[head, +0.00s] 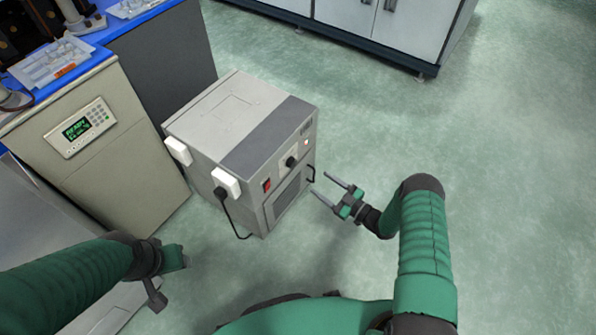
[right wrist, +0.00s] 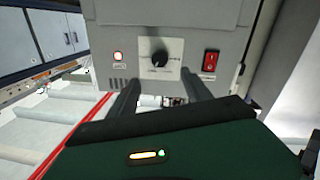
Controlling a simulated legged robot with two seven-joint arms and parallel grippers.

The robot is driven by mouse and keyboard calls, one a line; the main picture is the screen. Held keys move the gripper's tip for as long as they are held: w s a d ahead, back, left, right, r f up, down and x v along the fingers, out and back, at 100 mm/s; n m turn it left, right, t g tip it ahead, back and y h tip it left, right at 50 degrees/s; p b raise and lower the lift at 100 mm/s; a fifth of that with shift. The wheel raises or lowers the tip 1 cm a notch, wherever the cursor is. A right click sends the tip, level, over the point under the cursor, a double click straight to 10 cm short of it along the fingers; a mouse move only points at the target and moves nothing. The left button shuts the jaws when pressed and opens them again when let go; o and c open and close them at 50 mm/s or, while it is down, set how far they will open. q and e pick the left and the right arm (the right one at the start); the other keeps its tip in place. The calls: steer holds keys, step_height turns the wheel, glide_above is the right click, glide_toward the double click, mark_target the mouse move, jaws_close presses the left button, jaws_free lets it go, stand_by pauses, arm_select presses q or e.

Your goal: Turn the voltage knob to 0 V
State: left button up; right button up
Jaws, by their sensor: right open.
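The voltage knob (head: 291,162) is a black round dial on the front panel of a grey box-shaped unit (head: 240,120). In the right wrist view the knob (right wrist: 159,58) sits on a pale plate with small markings too blurred to read. My right gripper (head: 329,190) is open and empty, in front of the panel and apart from the knob. In the right wrist view its two dark fingers point toward the panel below the knob. My left gripper (head: 170,272) is at the lower left, away from the unit; its finger opening is not clear.
A red switch (head: 267,185) and a lit indicator (head: 306,143) flank the knob. A black cable (head: 230,215) hangs at the unit's side. A beige cabinet (head: 130,150) stands left. The floor at right is clear.

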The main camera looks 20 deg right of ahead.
mark_target(294, 165)
steer(key=b+x, duration=0.1)
steer(key=x, duration=0.2)
steer(key=b+x, duration=0.1)
steer(key=x, duration=0.3)
steer(key=b+x, duration=0.1)
steer(key=x, duration=0.3)
steer(key=shift+w+f+b, duration=0.15)
steer(key=shift+f+b, duration=0.1)
steer(key=shift+b, duration=0.1)
steer(key=shift+w+a+r, duration=0.15)
steer(key=shift+w, duration=0.1)
steer(key=shift+c, duration=0.2)
jaws_close()
